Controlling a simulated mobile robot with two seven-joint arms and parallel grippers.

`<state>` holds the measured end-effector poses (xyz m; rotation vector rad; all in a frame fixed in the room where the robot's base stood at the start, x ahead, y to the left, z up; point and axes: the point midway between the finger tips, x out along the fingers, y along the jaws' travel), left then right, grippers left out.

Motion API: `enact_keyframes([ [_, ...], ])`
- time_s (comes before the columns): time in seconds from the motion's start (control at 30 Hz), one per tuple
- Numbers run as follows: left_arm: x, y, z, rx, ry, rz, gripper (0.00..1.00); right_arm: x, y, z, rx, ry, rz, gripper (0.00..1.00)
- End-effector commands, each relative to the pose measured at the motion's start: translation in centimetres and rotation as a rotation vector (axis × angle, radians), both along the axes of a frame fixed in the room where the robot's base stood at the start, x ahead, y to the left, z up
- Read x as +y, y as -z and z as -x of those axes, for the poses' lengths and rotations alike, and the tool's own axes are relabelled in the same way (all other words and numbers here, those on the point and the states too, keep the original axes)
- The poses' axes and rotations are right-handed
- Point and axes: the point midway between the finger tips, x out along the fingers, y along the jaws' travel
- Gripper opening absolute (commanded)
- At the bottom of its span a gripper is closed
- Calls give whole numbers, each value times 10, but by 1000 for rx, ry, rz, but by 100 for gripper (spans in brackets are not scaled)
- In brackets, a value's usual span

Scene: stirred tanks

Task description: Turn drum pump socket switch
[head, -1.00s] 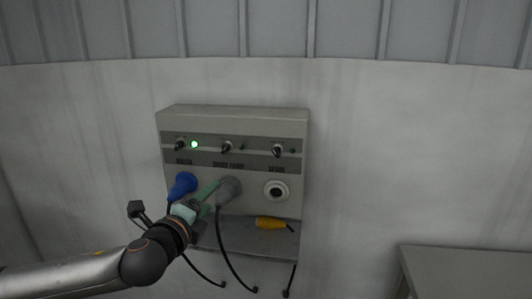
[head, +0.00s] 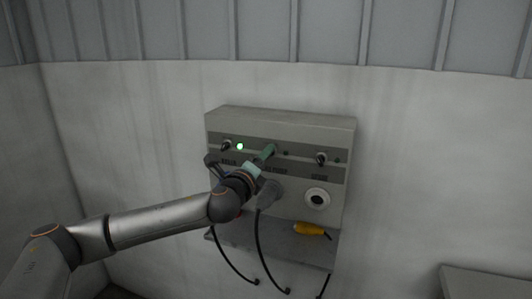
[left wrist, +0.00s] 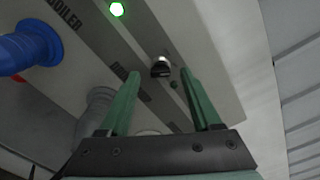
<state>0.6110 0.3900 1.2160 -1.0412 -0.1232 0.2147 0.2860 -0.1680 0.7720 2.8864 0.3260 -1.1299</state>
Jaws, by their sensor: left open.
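The drum pump switch, a dark knob with a pale pointer (left wrist: 160,68), is the middle of three on the wall-mounted socket box (head: 290,124). In the left wrist view it appears between the two green fingertips, with a gap on each side. My left gripper (head: 267,152) is open and empty in front of the panel; it also shows in the left wrist view (left wrist: 161,73). In the head view the gripper hides the middle switch. Whether the fingertips reach around the knob or stop short of it I cannot tell. My right gripper is in no view.
A lit green lamp (head: 240,146) is beside the left switch (head: 226,145). The right switch (head: 321,159) is clear. Below are a blue plug (left wrist: 25,50), a grey plug (head: 269,194) with a hanging cable, an open socket (head: 317,199) and a yellow plug (head: 310,229).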

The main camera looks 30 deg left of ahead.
Motion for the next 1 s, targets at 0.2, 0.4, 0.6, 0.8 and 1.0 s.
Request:
enact_keyframes([
  [0.2,4,-1,-18,-1,1,1,65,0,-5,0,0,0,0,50],
  [0.4,5,0,-23,-1,1,1,65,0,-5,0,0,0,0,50],
  [0.6,5,0,-22,-1,1,1,64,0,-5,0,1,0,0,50],
  [0.8,5,0,-22,-1,1,1,41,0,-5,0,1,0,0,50],
  [1.0,5,0,-22,-1,1,1,19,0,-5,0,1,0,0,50],
])
